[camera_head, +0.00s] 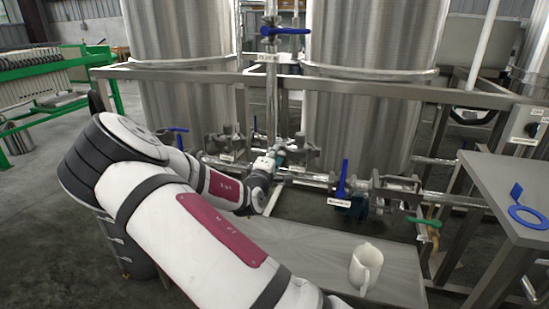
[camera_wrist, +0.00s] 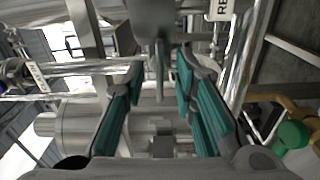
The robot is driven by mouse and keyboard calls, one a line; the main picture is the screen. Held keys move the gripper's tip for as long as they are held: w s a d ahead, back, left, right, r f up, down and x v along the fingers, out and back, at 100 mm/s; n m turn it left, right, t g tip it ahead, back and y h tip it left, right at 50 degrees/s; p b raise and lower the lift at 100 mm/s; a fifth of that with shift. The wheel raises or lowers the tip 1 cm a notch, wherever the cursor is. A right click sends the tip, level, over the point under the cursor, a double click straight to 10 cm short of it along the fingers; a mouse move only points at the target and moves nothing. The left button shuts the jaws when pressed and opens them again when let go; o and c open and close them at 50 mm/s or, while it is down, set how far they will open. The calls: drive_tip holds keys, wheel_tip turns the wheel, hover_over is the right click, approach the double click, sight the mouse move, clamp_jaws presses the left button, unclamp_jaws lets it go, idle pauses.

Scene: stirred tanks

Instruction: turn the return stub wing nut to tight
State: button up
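My gripper (camera_wrist: 160,95) is open in the wrist view, its two teal-padded fingers apart. A grey upright metal piece (camera_wrist: 158,68), which looks like the wing nut, reaches down into the gap between the fingers. Neither finger clearly touches it. A white tag (camera_wrist: 222,8) with the letters "RE" hangs just above and right of the fingers. In the head view my gripper (camera_head: 279,157) is at the pipework between the two tanks and is small. The wing nut cannot be made out there.
Steel pipes (camera_head: 316,178) and blue-handled valves (camera_head: 342,178) run alongside. A green-handled valve (camera_head: 425,221) is at the right. A white jug (camera_head: 366,267) stands on the low steel bench (camera_head: 315,250). Two large tanks (camera_head: 365,120) stand behind the frame.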

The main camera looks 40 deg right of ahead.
clamp_jaws()
drive_tip(key=shift+m, duration=0.3)
drive_tip(key=shift+m+b, duration=3.9)
drive_tip(key=shift+m, duration=4.3)
